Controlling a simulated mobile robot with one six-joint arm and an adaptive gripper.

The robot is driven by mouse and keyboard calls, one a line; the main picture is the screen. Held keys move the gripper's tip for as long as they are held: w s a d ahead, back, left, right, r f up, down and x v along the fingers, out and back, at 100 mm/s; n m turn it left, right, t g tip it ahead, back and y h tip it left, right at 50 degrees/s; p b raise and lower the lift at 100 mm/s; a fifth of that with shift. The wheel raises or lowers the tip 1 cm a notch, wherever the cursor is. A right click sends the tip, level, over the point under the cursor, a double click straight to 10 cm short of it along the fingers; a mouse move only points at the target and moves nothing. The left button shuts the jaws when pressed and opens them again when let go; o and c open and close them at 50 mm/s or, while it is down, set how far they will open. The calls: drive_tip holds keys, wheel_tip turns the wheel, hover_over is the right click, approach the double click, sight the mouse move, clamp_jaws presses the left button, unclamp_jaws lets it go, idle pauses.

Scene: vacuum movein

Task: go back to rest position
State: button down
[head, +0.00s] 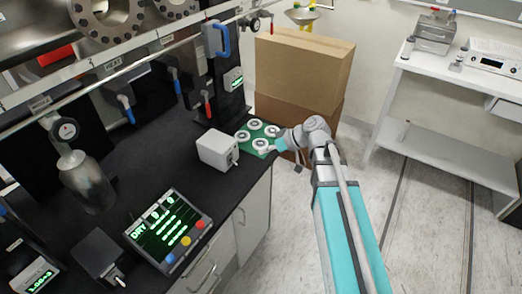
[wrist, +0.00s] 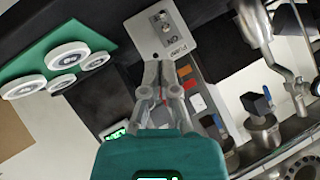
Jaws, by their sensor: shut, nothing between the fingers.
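My gripper (wrist: 158,68) is shut and empty in the wrist view, its two fingertips together. In that view the tips overlap the edge of a white box (wrist: 178,30); I cannot tell whether they touch it. In the head view my arm reaches from the lower right to the counter's edge. Its teal wrist end (head: 281,145) is beside a green plate (head: 243,134) with several white round pieces; the fingers are too small to make out there. The white box (head: 217,149) stands on the black counter just left of the plate. The green plate (wrist: 40,58) also shows in the wrist view.
A control panel (head: 168,232) with a green display lies on the counter (head: 130,160). Valves and pipes line the back left. Stacked cardboard boxes (head: 305,68) stand behind my arm. A white table (head: 465,75) is at the right. The floor (head: 430,215) at the right is clear.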

idle(0.4)
drive_tip(key=s+d+f+m+g+h+p, duration=0.1)
drive_tip(key=s+d+m+h, duration=0.3)
drive_tip(key=d, duration=0.4)
drive_tip(key=s+d+f+m+h+p, duration=0.1)
drive_tip(key=s+d+f+m+h, duration=0.3)
drive_tip(key=s+d+m+h, duration=0.1)
drive_tip(key=s+d+h, duration=0.1)
drive_tip(key=d+h, duration=0.1)
drive_tip(key=d, duration=0.1)
drive_tip(key=shift+d+f+m+g+p, duration=0.2)
drive_tip(key=shift+m+g+p, duration=0.1)
drive_tip(key=shift+g+p, duration=0.1)
idle(0.5)
